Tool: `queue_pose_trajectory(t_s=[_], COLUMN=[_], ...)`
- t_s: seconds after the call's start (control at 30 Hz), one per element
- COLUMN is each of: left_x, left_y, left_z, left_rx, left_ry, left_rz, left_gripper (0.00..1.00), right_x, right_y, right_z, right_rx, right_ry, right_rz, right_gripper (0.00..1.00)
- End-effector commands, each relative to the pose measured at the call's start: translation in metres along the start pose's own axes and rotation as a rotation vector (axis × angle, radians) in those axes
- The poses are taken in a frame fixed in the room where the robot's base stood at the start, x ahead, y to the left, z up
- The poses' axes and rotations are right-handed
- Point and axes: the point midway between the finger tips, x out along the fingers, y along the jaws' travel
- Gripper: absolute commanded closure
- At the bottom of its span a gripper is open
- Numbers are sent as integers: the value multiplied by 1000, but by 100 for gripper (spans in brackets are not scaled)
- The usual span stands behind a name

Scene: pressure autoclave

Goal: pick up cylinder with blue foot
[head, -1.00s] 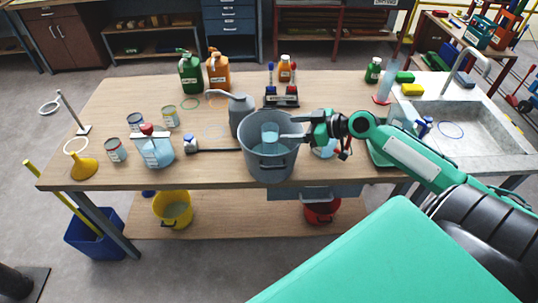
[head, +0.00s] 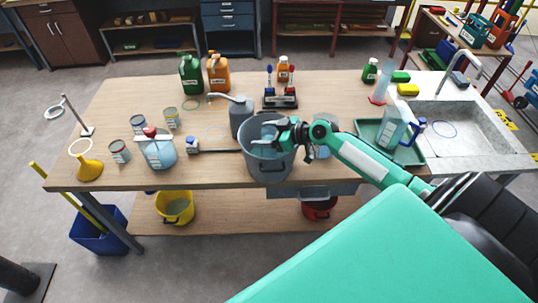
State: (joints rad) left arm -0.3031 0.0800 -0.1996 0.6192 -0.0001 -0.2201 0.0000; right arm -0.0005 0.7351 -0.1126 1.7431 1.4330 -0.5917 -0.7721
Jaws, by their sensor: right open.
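My right gripper (head: 268,136) is open and reaches from the right over the grey bucket (head: 272,170), its fingers at the bucket's mouth. A pale, clear-blue vessel (head: 268,131) shows inside the bucket, partly covered by the fingers. I cannot see its foot, nor tell whether the fingers surround it. The one standing measuring cylinder (head: 381,84) I can make out is at the back right, beside the sink, and its foot looks red. I cannot make out a blue foot anywhere. My left gripper is not in view.
The grey watering can (head: 240,118) stands just behind the bucket. A jug with a blue handle (head: 393,127) is on the green tray (head: 367,128), near my right arm. The table's left-middle is fairly free.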

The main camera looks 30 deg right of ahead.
Motion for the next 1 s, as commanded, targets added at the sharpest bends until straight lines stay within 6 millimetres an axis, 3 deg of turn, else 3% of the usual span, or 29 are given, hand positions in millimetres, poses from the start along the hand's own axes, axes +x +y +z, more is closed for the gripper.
queue_pose_trajectory(t_s=[0.3,0.67,1.0], left_x=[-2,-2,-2], left_y=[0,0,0], left_z=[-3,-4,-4], left_rx=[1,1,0], left_ry=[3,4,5], left_rz=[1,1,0], left_gripper=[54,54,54], right_x=[6,6,5], right_y=[0,0,0], right_z=[1,1,-2], right_rx=[-1,-1,-2], right_ry=[-1,-1,1], right_rz=[0,0,0], right_gripper=[31,100,100])
